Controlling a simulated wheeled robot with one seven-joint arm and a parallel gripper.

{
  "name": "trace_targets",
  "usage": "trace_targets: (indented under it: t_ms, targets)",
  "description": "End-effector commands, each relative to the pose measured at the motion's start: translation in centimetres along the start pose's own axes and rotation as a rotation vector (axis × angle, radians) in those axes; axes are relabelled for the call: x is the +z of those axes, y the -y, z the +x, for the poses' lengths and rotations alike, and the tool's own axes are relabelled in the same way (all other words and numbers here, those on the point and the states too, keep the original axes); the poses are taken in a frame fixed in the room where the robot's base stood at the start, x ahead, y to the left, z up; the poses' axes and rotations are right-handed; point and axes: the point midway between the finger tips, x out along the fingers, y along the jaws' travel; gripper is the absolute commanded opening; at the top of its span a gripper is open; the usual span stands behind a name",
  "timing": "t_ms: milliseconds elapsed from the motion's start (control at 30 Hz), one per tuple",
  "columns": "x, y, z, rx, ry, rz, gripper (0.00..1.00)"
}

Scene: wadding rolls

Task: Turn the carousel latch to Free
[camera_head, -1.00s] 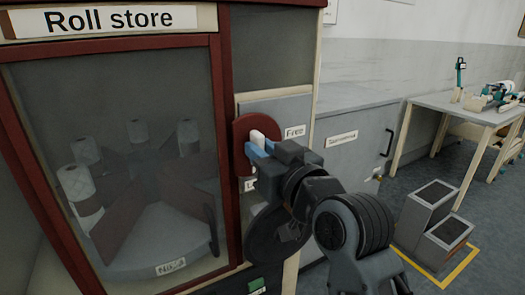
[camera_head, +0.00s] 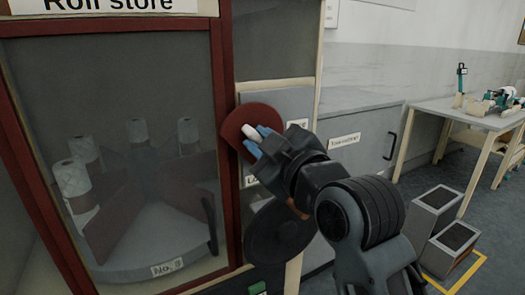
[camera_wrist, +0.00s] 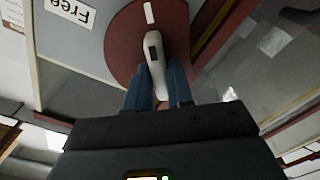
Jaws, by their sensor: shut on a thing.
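The carousel latch is a dark red disc (camera_head: 237,122) with a white lever (camera_head: 249,132), on the grey panel right of the roll store's glass door. My gripper (camera_head: 261,143) is shut on the white lever, with its blue fingers on either side. The wrist view shows the lever (camera_wrist: 154,55) between the fingers (camera_wrist: 158,88) and a white mark on the disc beyond it. The "Free" label (camera_wrist: 72,9) is beside the disc in the wrist view; in the head view my gripper hides part of it. Another label (camera_head: 252,181), below the disc, is mostly covered.
The glass cabinet (camera_head: 105,30) holds several white rolls on a carousel (camera_head: 130,262) with dividers. A grey cupboard (camera_head: 365,140) stands to the right, then a table (camera_head: 470,114).

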Motion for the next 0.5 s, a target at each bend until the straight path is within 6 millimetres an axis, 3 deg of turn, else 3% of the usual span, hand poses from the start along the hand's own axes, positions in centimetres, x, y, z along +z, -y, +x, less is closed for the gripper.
trace_targets:
  t_ms: [500]
  targets:
    - [0.37, 0.53, -0.02, 0.0, 0.0, -0.491, 0.0]
